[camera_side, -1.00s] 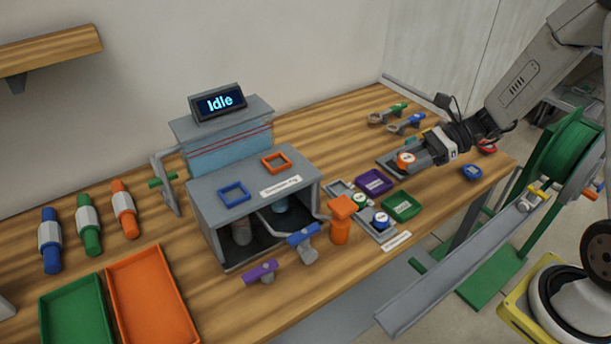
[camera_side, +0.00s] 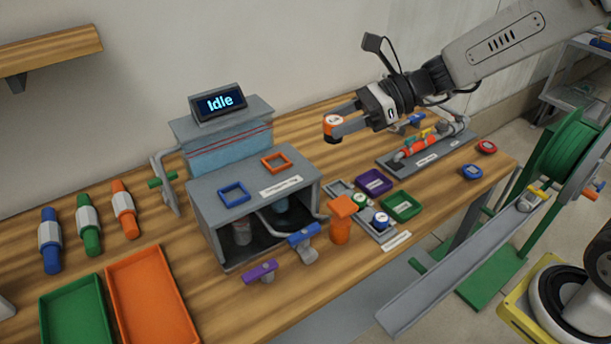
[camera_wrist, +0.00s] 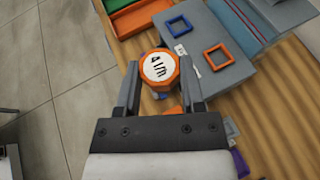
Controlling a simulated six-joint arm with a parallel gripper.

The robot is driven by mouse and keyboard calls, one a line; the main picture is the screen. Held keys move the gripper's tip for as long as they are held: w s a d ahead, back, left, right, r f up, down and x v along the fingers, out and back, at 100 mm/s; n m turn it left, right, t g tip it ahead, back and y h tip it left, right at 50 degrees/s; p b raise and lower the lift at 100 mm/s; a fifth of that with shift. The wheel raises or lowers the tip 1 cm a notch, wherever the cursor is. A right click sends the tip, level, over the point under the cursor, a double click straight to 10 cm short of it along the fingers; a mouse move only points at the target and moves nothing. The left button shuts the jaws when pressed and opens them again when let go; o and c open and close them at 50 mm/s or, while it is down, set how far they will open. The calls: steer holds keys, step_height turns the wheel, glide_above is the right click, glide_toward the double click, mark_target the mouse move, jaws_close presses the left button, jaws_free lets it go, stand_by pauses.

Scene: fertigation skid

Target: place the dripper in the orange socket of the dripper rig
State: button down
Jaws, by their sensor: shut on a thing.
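My gripper (camera_side: 345,124) is shut on the dripper (camera_side: 332,128), a small round piece with an orange body, a dark underside and a white top. In the wrist view the dripper (camera_wrist: 159,68) sits between the fingertips with lettering on its top that looks like "4 l/h". It is held in the air, to the right of and above the grey dripper rig (camera_side: 255,185). On the rig's top are a square orange socket (camera_side: 276,163) and a square blue socket (camera_side: 234,192). In the wrist view the orange socket (camera_wrist: 217,57) is empty, to the right of the dripper.
The rig's display (camera_side: 219,102) reads "Idle". Purple (camera_side: 374,182) and green (camera_side: 403,206) trays lie right of the rig. A grey base with an orange fitting (camera_side: 420,146) is behind them.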

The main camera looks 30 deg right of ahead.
steer(key=w+a+f, duration=0.2)
steer(key=w+f, duration=0.2)
steer(key=w, duration=0.5)
glide_above(282, 164)
steer(key=s, duration=0.1)
steer(key=f, duration=0.4)
steer(key=shift+s+d+f, duration=0.15)
steer(key=shift+s+f, duration=0.05)
steer(key=shift+w+f, duration=0.45)
steer(key=shift+w+f, duration=0.25)
steer(key=shift+f, duration=1.6)
steer(key=shift+f, duration=0.2)
